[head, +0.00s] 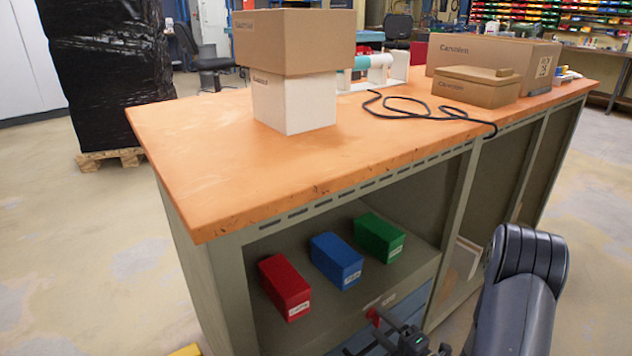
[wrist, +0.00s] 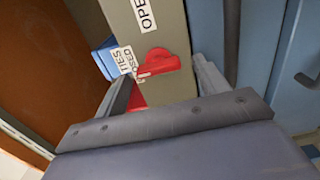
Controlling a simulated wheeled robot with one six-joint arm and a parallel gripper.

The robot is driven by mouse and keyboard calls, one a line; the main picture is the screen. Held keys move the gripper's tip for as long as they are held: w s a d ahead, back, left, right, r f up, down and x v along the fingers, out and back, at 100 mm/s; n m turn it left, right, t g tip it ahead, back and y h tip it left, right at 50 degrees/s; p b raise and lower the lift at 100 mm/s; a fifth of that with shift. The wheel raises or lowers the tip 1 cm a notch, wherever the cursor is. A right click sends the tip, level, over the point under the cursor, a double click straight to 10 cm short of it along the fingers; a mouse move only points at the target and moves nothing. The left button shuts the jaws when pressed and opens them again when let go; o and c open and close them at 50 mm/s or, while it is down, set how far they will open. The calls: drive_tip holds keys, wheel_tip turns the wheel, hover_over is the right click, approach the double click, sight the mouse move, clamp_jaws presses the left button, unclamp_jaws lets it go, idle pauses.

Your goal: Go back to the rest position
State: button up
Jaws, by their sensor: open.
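My gripper (wrist: 162,86) is open in the wrist view, with one finger at each side of a grey-green strip. A red latch (wrist: 158,66) lies on this strip, ahead of and between the fingers. Nothing is clearly held; whether a finger touches the latch cannot be told. In the head view, part of my gripper (head: 410,343) shows at the bottom edge, below and right of a small red piece (head: 373,317) on the shelf front. The fingertips are not clear there.
Red (head: 285,287), blue (head: 336,260) and green (head: 379,237) boxes stand on the shelf under the orange worktop (head: 200,150). Cartons (head: 290,42) and a black cable (head: 425,108) lie on top. Blue doors (wrist: 285,55) are at the right in the wrist view.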

drive_tip(key=shift+w+a, duration=0.35)
drive_tip(key=shift+w, duration=0.05)
